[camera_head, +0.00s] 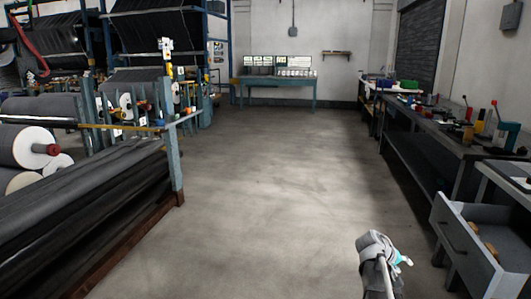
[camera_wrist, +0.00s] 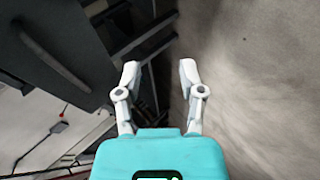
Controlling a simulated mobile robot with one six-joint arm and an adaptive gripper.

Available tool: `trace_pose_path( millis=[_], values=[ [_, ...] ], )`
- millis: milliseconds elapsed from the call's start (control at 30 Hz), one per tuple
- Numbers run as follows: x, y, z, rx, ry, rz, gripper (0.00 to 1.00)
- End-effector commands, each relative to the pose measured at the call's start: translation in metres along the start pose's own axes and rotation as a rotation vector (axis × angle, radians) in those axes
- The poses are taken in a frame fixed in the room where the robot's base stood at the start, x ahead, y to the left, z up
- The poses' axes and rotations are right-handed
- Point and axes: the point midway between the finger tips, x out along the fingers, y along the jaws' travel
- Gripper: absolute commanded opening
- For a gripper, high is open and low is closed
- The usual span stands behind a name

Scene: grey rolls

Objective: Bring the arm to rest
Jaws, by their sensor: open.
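My gripper (camera_wrist: 159,70) shows in the wrist view with its two white fingers apart and nothing between them. Its teal body fills the bottom of that view. In the head view my arm's grey end and the small teal-and-white gripper (camera_head: 403,260) are at the lower right, above the floor and left of the open drawer. The fingers are too small there to make out.
An open grey drawer (camera_head: 470,238) with brownish items inside juts out at the right. A cluttered long workbench (camera_head: 432,128) runs behind it. Racks with grey rolls (camera_head: 28,146) stand at the left. A teal table (camera_head: 277,82) is at the back. The middle floor (camera_head: 262,190) is clear.

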Motion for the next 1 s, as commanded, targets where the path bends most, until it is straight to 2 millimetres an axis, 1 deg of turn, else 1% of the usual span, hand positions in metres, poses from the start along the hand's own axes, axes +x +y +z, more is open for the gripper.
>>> trace_pose_path(
  millis=[33,100,167,200,300,400,500,700,933,1000],
  values=[
    [-0.013,-0.021,0.015,0.007,-0.009,-0.064,0.51],
    [-0.029,-0.048,0.028,0.017,-0.026,-0.154,0.51],
    [-0.043,-0.07,0.04,0.021,-0.042,-0.232,0.51],
    [-0.053,-0.085,0.048,0.023,-0.053,-0.285,0.51],
    [-0.08,-0.12,0.07,0.02,-0.083,-0.414,0.51],
    [-0.104,-0.148,0.088,0.011,-0.111,-0.526,0.51],
    [-0.124,-0.169,0.103,-0.002,-0.133,-0.613,0.51],
    [-0.157,-0.198,0.126,-0.03,-0.167,-0.743,0.51],
    [-0.192,-0.224,0.15,-0.07,-0.197,-0.863,0.51],
    [-0.197,-0.217,0.147,-0.07,-0.199,-0.865,0.51]
  ],
)
